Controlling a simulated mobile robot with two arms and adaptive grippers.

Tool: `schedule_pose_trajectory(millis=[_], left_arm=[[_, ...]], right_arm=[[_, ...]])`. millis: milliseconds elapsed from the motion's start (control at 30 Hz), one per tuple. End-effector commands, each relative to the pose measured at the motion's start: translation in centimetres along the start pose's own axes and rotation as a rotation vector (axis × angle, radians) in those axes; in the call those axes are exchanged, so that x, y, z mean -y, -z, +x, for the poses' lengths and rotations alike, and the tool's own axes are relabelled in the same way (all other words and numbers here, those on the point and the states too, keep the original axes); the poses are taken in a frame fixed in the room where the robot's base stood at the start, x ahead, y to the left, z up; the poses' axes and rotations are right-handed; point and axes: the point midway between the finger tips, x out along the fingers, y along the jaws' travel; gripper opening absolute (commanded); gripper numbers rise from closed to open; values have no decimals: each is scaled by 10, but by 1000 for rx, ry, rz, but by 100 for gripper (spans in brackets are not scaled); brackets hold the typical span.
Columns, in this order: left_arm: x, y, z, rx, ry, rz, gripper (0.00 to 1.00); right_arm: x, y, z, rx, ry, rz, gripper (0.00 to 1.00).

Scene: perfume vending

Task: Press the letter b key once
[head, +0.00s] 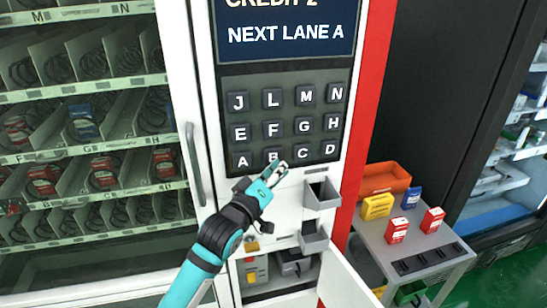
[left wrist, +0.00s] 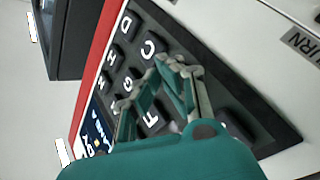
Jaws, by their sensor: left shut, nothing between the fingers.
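The dark keypad (head: 288,85) on the vending machine has rows of letter keys. The bottom row reads A, B, C, D. The B key (head: 272,154) is partly hidden by the fingertips of my left gripper (head: 278,167), which is shut and empty just in front of it. In the left wrist view the shut fingertips (left wrist: 172,63) are over the keypad beside the C key (left wrist: 152,46), covering the B key's area. I cannot tell whether they touch it. My right gripper is not clearly seen.
The screen (head: 285,34) above the keypad reads "NEXT LANE A", with a credit line cut off at the top. A small metal tray (head: 321,195) sits below the keypad. A door handle (head: 194,165) is to the left. A side table (head: 430,246) holds small boxes and an orange bin (head: 384,178).

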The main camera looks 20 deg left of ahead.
Motion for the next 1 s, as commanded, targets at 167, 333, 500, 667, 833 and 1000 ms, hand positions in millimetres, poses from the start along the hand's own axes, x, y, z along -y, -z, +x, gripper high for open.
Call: schedule_pose_trajectory(millis=[167,333,500,667,833,1000], left_arm=[[0,0,0,0,0,0,0],[0,0,0,0,0,0,0],[0,0,0,0,0,0,0],[0,0,0,0,0,0,0],[0,1,1,0,0,0,0],[3,4,5,0,1,1,0]], right_arm=[[0,0,0,0,0,0,33],[0,0,0,0,0,0,33],[0,0,0,0,0,0,33],[0,0,0,0,0,0,33],[0,0,-2,0,0,0,33],[0,1,-5,0,0,0,33]])
